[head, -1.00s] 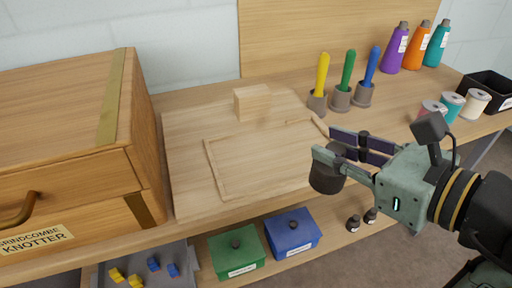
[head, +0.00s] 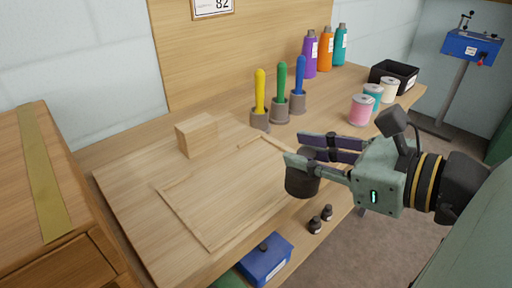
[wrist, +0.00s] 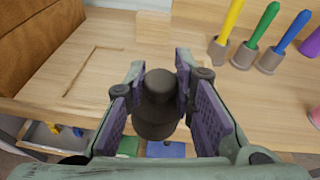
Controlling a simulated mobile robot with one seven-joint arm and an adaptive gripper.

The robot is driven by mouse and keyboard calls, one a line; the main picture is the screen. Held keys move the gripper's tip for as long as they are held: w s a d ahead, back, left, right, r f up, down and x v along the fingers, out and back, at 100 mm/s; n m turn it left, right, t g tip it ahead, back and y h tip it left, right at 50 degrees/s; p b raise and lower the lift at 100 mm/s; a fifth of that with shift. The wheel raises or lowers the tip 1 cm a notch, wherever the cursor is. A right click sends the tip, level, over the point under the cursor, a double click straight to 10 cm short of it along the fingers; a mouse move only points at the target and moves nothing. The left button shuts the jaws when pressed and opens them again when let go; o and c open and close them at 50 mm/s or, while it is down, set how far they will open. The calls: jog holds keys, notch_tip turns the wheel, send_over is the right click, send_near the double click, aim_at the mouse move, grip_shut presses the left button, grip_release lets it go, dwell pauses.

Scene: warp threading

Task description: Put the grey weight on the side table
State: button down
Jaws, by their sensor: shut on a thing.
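The grey weight (head: 301,181) is a dark, round, stepped cylinder. My gripper (head: 318,165) is shut on it and holds it over the front part of the wooden workbench (head: 125,190). In the wrist view the weight (wrist: 158,104) sits upright between the two purple-padded fingers (wrist: 160,100). Its underside is partly hidden in the wrist view. I cannot make out a side table for certain. A blue device on a grey post stand (head: 471,45) stands apart at the far right.
Yellow, green and blue handled tools (head: 281,90) stand in cups behind my gripper. Spools (head: 362,110), a black bin (head: 394,76) and coloured bottles (head: 325,52) are farther back. A wooden block (head: 197,134) is on the bench. Open floor (head: 395,225) lies to the right.

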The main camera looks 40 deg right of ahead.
jog(key=shift+w+d+f+p, duration=0.25)
jog(key=shift+w+d+f, duration=0.4)
jog(key=shift+w, duration=1.3)
jog(key=shift+w+d+f+p, duration=0.3)
jog(key=shift+w+f, duration=0.55)
jog(key=shift+w, duration=1.05)
jog(key=shift+w+d+f+p, duration=0.2)
jog(key=shift+w+d+f, duration=0.45)
jog(key=shift+w, duration=1.3)
jog(key=shift+a+f, duration=0.1)
jog(key=shift+f, duration=0.2)
jog(key=c, duration=1.4)
grip_release()
jog(key=shift+o, duration=0.2)
jog(key=shift+r, duration=0.15)
jog(key=b+v, duration=0.1)
jog(key=v, duration=1.1)
